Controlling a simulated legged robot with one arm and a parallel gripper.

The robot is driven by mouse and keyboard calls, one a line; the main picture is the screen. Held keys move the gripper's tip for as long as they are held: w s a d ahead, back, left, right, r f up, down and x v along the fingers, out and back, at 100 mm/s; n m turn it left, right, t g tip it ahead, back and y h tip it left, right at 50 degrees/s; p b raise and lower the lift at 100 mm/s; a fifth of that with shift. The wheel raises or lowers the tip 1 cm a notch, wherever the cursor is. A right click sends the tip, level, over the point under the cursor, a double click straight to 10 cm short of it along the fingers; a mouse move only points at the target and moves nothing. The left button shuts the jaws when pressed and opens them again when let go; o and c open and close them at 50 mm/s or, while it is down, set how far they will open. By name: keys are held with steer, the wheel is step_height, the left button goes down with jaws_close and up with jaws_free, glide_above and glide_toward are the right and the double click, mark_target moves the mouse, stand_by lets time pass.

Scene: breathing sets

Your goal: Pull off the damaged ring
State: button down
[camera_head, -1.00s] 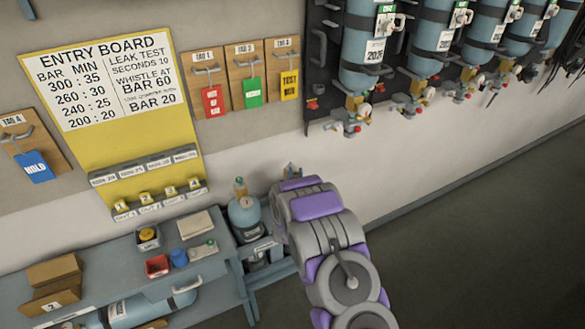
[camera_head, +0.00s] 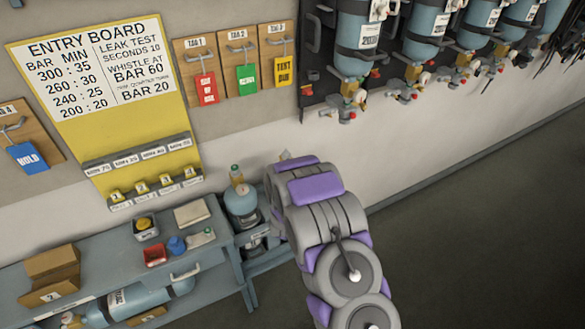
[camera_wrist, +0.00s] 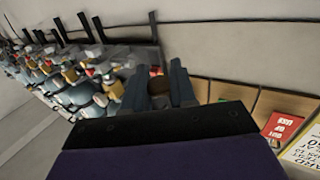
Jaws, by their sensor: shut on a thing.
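My gripper (camera_wrist: 159,88) is at the centre of the wrist view, with two dark blue-grey fingers. A blue cylinder (camera_head: 240,201) with a brass valve stands upright on the stand just left of my wrist. I cannot make out a damaged ring in either view.
A grey bench (camera_head: 110,246) holds a red tray (camera_head: 155,255), a blue cup (camera_head: 177,245) and a cardboard box (camera_head: 52,270). Tag boards (camera_head: 240,62) and a yellow entry board (camera_head: 115,148) hang on the wall. Racked cylinders (camera_head: 357,45) hang upper right. Floor at right is clear.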

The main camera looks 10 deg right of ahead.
steer(key=shift+r, duration=1.1)
steer(key=shift+f, duration=0.1)
